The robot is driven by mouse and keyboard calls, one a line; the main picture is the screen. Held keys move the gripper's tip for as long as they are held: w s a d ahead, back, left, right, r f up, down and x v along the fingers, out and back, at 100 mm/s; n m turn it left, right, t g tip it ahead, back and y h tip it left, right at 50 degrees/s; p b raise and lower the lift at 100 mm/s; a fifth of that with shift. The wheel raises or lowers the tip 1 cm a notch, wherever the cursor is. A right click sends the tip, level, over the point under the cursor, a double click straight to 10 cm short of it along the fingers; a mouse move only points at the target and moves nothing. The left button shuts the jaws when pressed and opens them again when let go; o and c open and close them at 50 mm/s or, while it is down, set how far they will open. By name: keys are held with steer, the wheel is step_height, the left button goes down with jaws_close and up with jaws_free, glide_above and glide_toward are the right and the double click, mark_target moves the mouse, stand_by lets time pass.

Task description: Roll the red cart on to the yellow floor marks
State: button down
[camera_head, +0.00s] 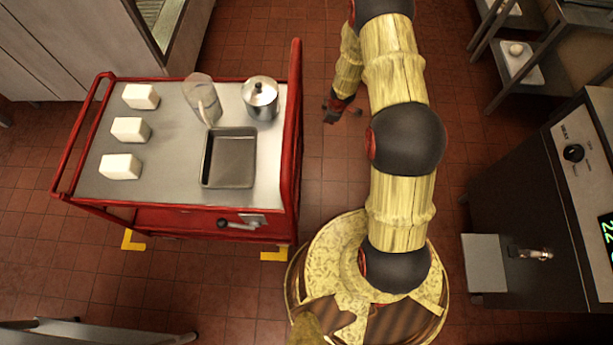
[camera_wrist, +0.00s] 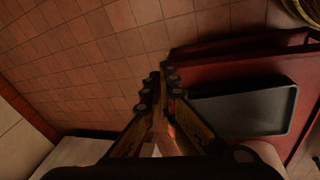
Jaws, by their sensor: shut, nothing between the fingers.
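The red cart (camera_head: 168,172) stands at the left in the head view, with a grey metal top and a tall red end panel on its right. Yellow floor marks show at its near edge, one at the left (camera_head: 132,241) and one at the right (camera_head: 273,255); any others are hidden. My gripper (camera_head: 336,108) is to the right of the cart's end panel, apart from it. The wrist view shows the fingers (camera_wrist: 160,82) closed together and empty. A red surface with a dark tray (camera_wrist: 243,111) lies right of them there.
The cart top carries three white blocks (camera_head: 129,130), a clear pitcher (camera_head: 203,100), a lidded metal pot (camera_head: 260,98) and a grey tray (camera_head: 229,157). A counter with a knob (camera_head: 573,153) stands at the right. A shelf rack (camera_head: 520,60) is at the upper right. Tiled floor lies between.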

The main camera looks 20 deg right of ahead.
steer(key=s+a+f+n+g+y, duration=0.1)
steer(key=s+a+f+y, duration=0.15)
steer(key=s+f, duration=0.55)
steer(key=s+a+f+n+g+y, duration=0.15)
steer(key=s+a+f, duration=0.25)
steer(key=f, duration=0.7)
steer(key=w+a+f+b, duration=0.3)
steer(key=a+f+b, duration=0.2)
steer(key=f, duration=0.4)
steer(key=shift+a+f+h, duration=0.15)
steer(key=shift+a+h, duration=0.15)
steer(key=shift+a, duration=0.4)
steer(key=shift+t, duration=0.35)
